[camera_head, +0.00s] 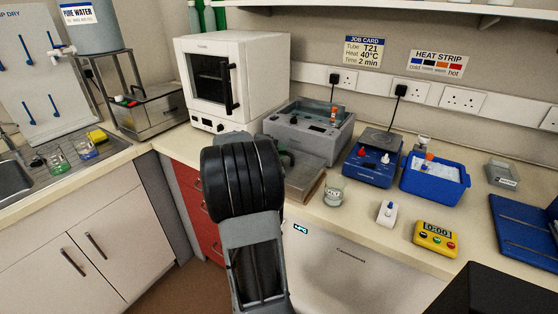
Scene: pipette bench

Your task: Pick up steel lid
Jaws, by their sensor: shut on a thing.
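The steel lid (308,183) is a flat, dull metal plate at the front of the grey water bath (318,140), just right of my arm. My arm rises from the bottom of the view, and its thick black joint covers the lid's left part. A small part of my gripper (287,158) shows past the joint, at the lid's far left side. It is shut on the lid, but its fingertips and the grip point are mostly hidden. I cannot tell whether the lid is clear of the bench.
A white oven (235,80) stands behind left. A glass beaker (333,190) stands close right of the lid. Further right are a blue device (371,165), a blue ice tray (434,184), a white bottle-like item (387,212) and a yellow timer (435,238).

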